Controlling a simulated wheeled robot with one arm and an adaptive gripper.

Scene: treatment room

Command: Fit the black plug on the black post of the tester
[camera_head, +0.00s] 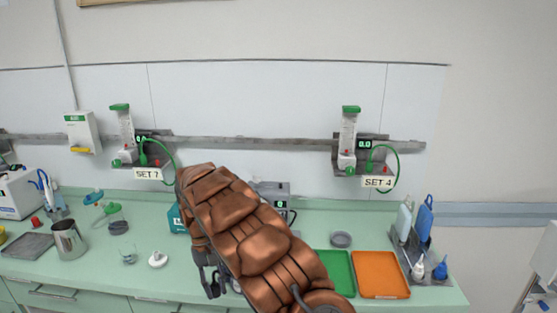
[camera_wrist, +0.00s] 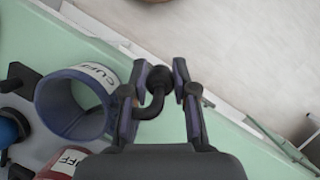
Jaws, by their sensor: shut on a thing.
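In the wrist view my gripper (camera_wrist: 161,82) is shut on a small black plug (camera_wrist: 159,76), with a curved black piece bending down and left from it. In the head view my gripper (camera_head: 209,280) hangs low over the bench front, and the plug cannot be made out there. A grey box with a small lit display (camera_head: 281,204) stands behind my arm and may be the tester. My arm hides much of it. No black post can be made out in either view.
In the wrist view a blue ring marked CUFF (camera_wrist: 65,108) lies close left of my gripper, with a red cuff (camera_wrist: 68,163) below it. In the head view a green tray (camera_head: 337,268) and an orange tray (camera_head: 381,275) lie to the right. A metal jug (camera_head: 68,240) stands left.

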